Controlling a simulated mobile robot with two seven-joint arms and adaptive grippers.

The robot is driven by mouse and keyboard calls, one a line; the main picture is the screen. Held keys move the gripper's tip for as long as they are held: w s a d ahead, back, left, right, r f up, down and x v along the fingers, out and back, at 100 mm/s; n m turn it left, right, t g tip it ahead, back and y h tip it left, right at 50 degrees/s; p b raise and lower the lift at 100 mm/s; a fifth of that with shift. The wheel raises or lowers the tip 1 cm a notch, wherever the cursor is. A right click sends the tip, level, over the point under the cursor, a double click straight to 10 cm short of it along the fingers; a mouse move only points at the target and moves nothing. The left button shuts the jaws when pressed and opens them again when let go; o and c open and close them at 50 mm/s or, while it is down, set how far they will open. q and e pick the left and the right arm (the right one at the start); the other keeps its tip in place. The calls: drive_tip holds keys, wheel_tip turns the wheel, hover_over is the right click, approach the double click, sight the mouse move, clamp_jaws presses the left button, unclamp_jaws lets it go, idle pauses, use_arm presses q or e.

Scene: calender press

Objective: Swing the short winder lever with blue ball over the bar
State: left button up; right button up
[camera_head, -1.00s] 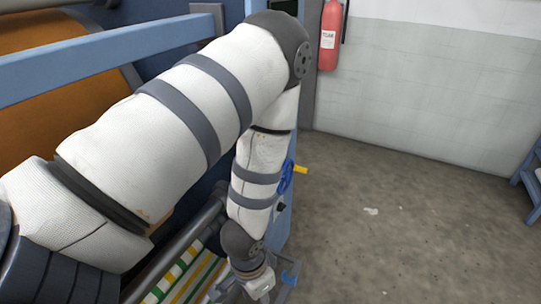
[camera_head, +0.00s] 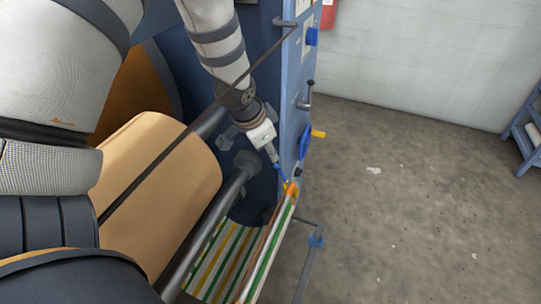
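My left gripper (camera_head: 278,166) comes down from the top on its white-sleeved forearm, beside the blue side frame of the press. A small blue piece (camera_head: 281,173) shows at its fingertips, just above an orange end (camera_head: 290,188) of the striped strip. I cannot tell if this blue piece is the lever's ball or part of the gripper, nor if the fingers are open or shut. No clear blue ball on a short lever can be made out. My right gripper is not in view.
A tan roll (camera_head: 162,185) and a grey bar (camera_head: 210,225) lie left of the gripper. The side frame (camera_head: 291,85) carries a blue handwheel (camera_head: 304,141) with a yellow handle and a dark-knobbed lever (camera_head: 307,98). The floor (camera_head: 400,200) at right is clear.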

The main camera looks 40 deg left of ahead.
sight(276, 165)
use_arm(q)
drive_tip(key=x, duration=0.9)
drive_tip(key=shift+f, duration=0.15)
clamp_jaws()
